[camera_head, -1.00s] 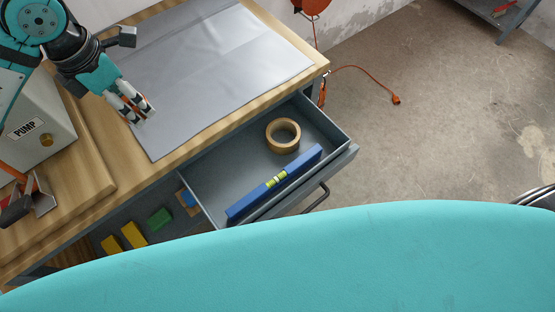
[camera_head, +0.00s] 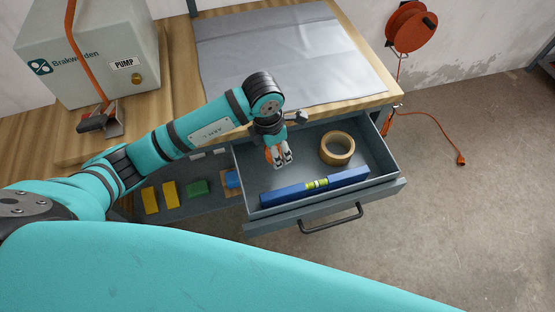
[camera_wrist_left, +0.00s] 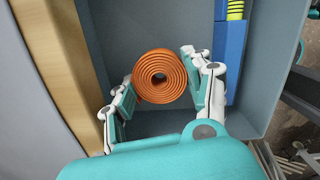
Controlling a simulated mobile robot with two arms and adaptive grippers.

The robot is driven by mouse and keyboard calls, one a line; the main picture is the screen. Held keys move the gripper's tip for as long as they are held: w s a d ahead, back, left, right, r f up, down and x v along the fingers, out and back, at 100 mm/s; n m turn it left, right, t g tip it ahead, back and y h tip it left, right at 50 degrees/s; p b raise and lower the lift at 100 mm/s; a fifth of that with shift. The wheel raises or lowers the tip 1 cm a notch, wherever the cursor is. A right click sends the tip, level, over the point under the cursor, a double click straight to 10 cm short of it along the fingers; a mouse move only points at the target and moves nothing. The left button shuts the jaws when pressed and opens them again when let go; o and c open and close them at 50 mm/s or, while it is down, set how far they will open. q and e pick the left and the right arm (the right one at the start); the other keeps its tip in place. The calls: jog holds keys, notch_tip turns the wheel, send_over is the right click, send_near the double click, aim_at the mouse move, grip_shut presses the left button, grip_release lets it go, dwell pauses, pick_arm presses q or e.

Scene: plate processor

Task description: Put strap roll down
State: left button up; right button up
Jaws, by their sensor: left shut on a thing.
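The strap roll (camera_wrist_left: 158,77) is a tight orange coil, seen end-on between the two fingers of my left gripper (camera_wrist_left: 160,88) in the left wrist view. The gripper is shut on it. In the head view my left gripper (camera_head: 283,158) points down into the left part of the open grey drawer (camera_head: 385,160). Only a small orange edge of the strap roll (camera_head: 268,155) shows there. I cannot tell whether the roll touches the drawer floor. My right gripper is not in view.
In the drawer, a tan tape roll (camera_head: 337,148) lies to the right and a blue spirit level (camera_head: 290,193) lies along the front. Several coloured blocks sit left of the drawer. A pump case (camera_head: 85,60) and a grey mat (camera_head: 270,50) are on the bench.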

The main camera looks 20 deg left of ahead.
pick_arm(q)
jog(key=shift+f, duration=3.3)
jog(key=shift+f, duration=0.2)
jog(key=o, duration=1.2)
jog(key=shift+r, duration=0.2)
jog(key=r, duration=0.8)
jog(key=s+a+r, duration=0.1)
jog(key=r, duration=0.3)
